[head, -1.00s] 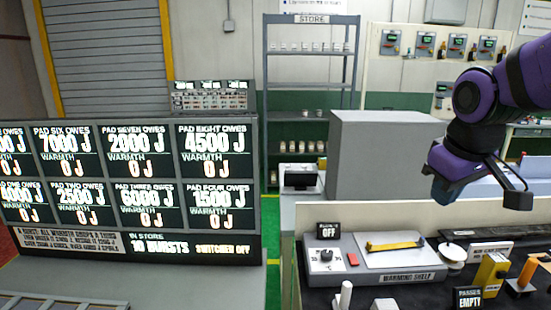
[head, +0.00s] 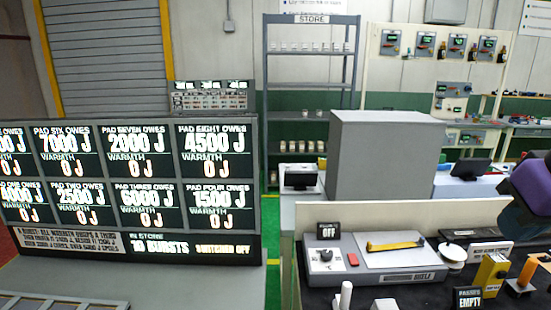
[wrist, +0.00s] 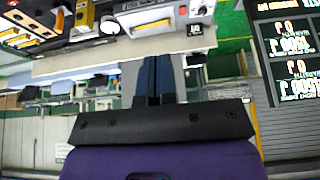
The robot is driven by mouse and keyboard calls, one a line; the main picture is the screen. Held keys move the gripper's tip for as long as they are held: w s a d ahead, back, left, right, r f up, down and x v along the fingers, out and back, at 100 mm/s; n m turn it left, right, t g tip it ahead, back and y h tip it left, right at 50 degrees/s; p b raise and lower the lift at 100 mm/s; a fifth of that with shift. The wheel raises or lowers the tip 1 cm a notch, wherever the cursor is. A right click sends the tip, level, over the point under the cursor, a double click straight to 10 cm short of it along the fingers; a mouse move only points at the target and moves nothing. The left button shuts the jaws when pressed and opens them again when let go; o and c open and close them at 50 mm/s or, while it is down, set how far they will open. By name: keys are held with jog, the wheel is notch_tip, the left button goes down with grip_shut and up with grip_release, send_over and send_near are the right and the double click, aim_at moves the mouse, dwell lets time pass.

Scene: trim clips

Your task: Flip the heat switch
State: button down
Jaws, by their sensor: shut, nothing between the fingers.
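The warming shelf (head: 400,262) is a light grey unit on the dark bench in the head view. A red switch (head: 352,259) sits on its panel, right of a black dial (head: 326,255). A small sign (head: 328,231) behind the panel reads OFF. A yellow strip (head: 395,245) lies on the shelf's plate. The shelf also shows upside down at the top of the wrist view (wrist: 150,20). My gripper (wrist: 157,62) shows in the wrist view with its dark fingers together and empty, apart from the shelf. Its fingers are not visible in the head view.
A big grey box (head: 385,155) stands behind the bench's low pale wall (head: 450,215). A white post (head: 344,297), a white dome (head: 452,255), a yellow block (head: 490,272) and an EMPTY sign (head: 468,298) stand around the shelf. The air above the shelf is clear.

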jog(key=n+g, duration=0.5)
jog(key=n, duration=1.3)
send_over(352, 255)
notch_tip(352, 255, down, 21)
jog(key=shift+r, duration=0.15)
jog(key=shift+a, duration=0.1)
notch_tip(352, 255, down, 14)
